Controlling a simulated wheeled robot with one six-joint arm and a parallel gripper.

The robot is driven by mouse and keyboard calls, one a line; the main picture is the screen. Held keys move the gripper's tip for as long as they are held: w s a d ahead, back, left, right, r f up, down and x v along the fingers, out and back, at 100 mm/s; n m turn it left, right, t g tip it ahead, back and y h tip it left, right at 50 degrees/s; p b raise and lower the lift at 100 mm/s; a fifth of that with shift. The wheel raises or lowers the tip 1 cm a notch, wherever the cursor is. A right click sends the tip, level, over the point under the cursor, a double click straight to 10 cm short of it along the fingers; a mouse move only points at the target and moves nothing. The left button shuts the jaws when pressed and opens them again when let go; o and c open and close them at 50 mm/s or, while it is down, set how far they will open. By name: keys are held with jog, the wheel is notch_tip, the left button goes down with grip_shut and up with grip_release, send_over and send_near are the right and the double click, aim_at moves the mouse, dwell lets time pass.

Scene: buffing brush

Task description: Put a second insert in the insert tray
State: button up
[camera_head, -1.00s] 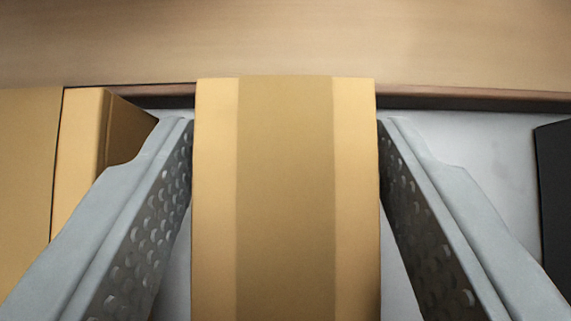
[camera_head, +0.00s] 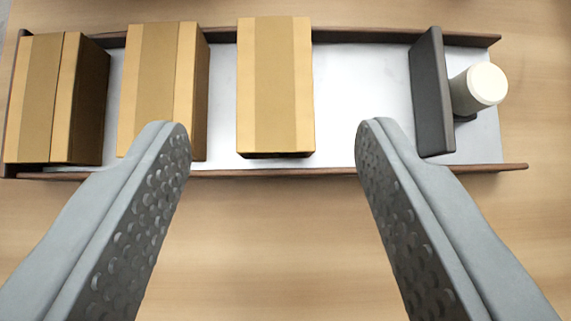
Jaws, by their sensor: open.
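A long insert tray (camera_head: 340,172) with a brown rim and a pale floor runs across the upper part of the view. Tan box-shaped inserts with a darker stripe stand in it: one at the left end (camera_head: 38,95), one beside it to the right (camera_head: 155,75), and one near the middle (camera_head: 275,85). Small gaps separate them. I cannot tell whether the left-end one is a single piece. My gripper (camera_head: 273,145) is open and empty; its tips are in front of and above the middle insert, one to each side. The left finger hides part of the second insert's lower edge.
A dark upright plate (camera_head: 432,92) stands in the tray's right part, with a white round knob (camera_head: 486,84) on its right side. The tray floor between the middle insert and the plate is bare. Bare wooden tabletop (camera_head: 275,250) lies in front of the tray.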

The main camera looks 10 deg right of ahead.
jog(key=shift+s+r, duration=0.15)
jog(key=s+r+t, duration=0.4)
jog(key=s+r, duration=0.5)
jog(key=s, duration=0.5)
jog(key=s+r+t, duration=0.4)
jog(key=s+r, duration=0.6)
jog(key=s, duration=0.5)
jog(key=shift+r, duration=0.15)
